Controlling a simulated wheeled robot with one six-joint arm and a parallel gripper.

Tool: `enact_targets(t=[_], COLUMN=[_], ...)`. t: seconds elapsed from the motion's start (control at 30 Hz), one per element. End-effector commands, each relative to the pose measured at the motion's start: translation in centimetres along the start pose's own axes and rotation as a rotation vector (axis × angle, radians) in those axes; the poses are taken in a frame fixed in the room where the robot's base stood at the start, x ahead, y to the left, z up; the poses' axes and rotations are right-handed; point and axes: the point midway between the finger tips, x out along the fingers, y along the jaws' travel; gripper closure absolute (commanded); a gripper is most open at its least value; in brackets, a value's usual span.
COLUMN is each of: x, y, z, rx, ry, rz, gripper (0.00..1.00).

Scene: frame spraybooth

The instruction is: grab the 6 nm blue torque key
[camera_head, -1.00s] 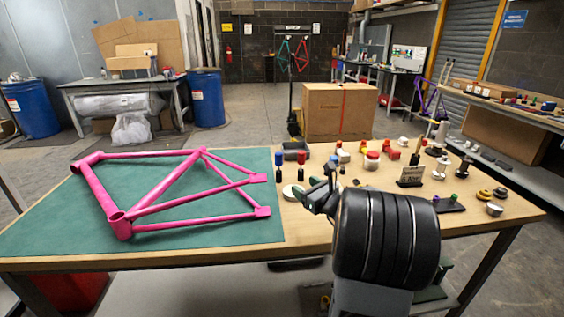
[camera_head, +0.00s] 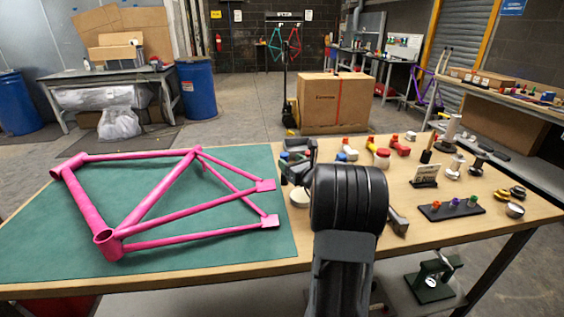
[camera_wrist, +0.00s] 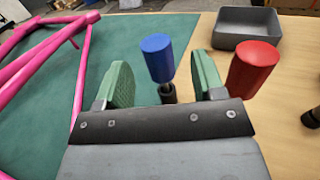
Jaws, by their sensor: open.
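The blue torque key (camera_wrist: 157,58) stands upright in the wrist view, its blue handle on a thin shaft in a dark holder. My gripper (camera_wrist: 163,78) is open, with one green-padded finger on each side of the blue handle in the picture. I cannot tell how far ahead of the fingertips the key is, and no contact shows. A red-handled key (camera_wrist: 252,68) stands to the right, just outside the right finger. In the head view my gripper (camera_head: 297,168) is over the bench beside the green mat, and it hides most of the keys.
A grey open tray (camera_wrist: 238,43) lies behind the red key. A pink bike frame (camera_head: 150,205) lies on the green mat (camera_head: 215,232) to the left. A dark rack (camera_head: 436,213) of small coloured knobs and several other parts occupy the bench's right side.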

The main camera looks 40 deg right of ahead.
Motion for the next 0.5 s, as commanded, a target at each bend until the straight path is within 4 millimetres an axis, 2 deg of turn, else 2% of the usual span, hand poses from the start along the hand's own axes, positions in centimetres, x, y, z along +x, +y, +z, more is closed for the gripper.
enact_targets(t=[0.23, 0.5], x=[1.5, 5.0], y=[0.2, 0.4], z=[0.0, -0.1], rx=[0.001, 0.001], ry=[0.000, 0.000], rz=[0.002, 0.005], gripper=[0.37, 0.37])
